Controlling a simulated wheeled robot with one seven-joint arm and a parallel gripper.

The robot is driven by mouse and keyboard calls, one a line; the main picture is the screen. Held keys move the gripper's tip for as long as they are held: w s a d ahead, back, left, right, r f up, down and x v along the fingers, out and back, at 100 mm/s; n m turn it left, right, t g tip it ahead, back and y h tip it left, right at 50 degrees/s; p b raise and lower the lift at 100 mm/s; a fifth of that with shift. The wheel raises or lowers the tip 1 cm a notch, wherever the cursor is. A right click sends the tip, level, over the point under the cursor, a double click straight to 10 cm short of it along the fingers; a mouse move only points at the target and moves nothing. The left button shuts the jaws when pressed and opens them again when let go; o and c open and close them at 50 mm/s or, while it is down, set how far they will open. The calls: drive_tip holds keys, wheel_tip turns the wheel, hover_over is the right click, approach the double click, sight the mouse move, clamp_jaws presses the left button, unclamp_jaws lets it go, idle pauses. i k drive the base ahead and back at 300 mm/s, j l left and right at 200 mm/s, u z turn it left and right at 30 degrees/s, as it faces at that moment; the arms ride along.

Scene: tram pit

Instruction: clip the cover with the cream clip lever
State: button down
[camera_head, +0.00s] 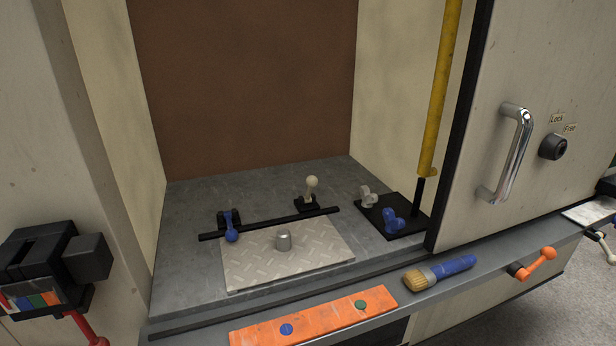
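The cream clip lever (311,186) stands upright on a small black base behind the right part of the cover. Its round cream knob is at the top, clear of the cover. The cover (252,266) is a pale tread-pattern metal plate with a grey knob (283,240) on it, lying flat on the grey floor of the recess. A black bar (270,223) runs along its back edge. A blue-knobbed lever (231,233) at the back left leans forward, its knob at the cover's edge; contact is unclear. My gripper is not in view.
A black plate (402,228) with grey and blue wing-shaped parts lies right of the cover. A yellow pole (437,90) rises behind it. A door with a chrome handle (515,155) stands at right. An orange strip (314,316) and blue-handled brush (441,271) lie on the front ledge.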

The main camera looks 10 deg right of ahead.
sight(311, 182)
drive_tip(key=i+j+z, duration=0.25)
drive_tip(key=j, duration=0.5)
drive_tip(key=i+j+z, duration=0.1)
drive_tip(key=j+z, duration=0.2)
drive_tip(key=j, duration=0.5)
drive_tip(key=j+z, duration=0.25)
drive_tip(key=j, duration=0.55)
drive_tip(key=i, duration=0.05)
